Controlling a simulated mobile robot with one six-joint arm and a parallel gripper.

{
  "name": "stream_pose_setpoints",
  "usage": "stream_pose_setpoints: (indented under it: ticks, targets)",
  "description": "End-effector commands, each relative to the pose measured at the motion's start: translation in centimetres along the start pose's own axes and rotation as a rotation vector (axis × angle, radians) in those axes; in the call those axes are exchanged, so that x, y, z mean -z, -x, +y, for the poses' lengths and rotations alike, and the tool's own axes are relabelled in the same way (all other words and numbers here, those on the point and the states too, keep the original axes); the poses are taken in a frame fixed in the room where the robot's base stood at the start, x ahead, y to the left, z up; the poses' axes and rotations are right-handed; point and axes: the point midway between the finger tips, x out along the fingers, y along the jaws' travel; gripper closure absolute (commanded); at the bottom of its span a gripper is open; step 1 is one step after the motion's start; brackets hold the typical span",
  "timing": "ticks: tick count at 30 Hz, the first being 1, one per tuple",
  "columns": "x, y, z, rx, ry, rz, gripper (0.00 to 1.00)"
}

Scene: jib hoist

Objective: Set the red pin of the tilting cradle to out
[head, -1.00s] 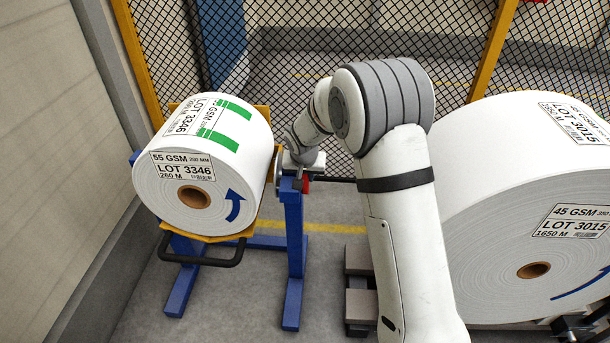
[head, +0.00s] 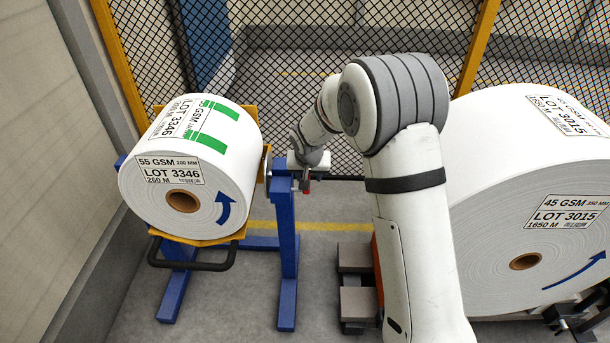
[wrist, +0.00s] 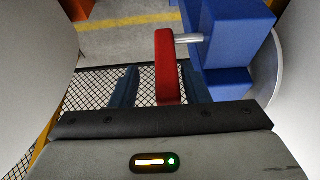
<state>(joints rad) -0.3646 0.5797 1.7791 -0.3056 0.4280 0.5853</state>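The tilting cradle is a blue stand (head: 286,250) with a yellow bed carrying a white paper roll (head: 170,190). Its red pin (head: 307,187) is on the stand's right side. In the wrist view the red pin's handle (wrist: 168,65) stands off the blue block, with a length of bare silver shaft (wrist: 189,38) between them. My gripper (wrist: 158,88) has its two dark fingers apart, one on each side of the red handle. A gap shows on the handle's left; its right side is close to the right finger. In the head view my wrist partly covers the fingers.
A larger white roll (head: 510,170) stands at the right, close to my arm. A black mesh fence (head: 300,60) with yellow posts stands behind. A black bar handle (head: 190,262) juts from the cradle's front. Floor is clear between the stand and the grey blocks (head: 358,303).

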Motion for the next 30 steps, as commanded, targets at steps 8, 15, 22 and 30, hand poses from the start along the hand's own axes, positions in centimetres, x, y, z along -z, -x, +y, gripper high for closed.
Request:
stream_pose_setpoints:
  ticks: [8, 15, 22, 30]
  targets:
    - [0.0, 1.2, -0.3, 0.003, 0.003, 0.002, 0.58]
    - [0.0, 5.4, -0.2, 0.002, 0.003, 0.003, 0.58]
    - [-0.1, 7.6, -0.2, 0.001, 0.002, 0.000, 0.58]
    - [-0.1, 7.8, -0.1, 0.001, 0.002, 0.000, 0.58]
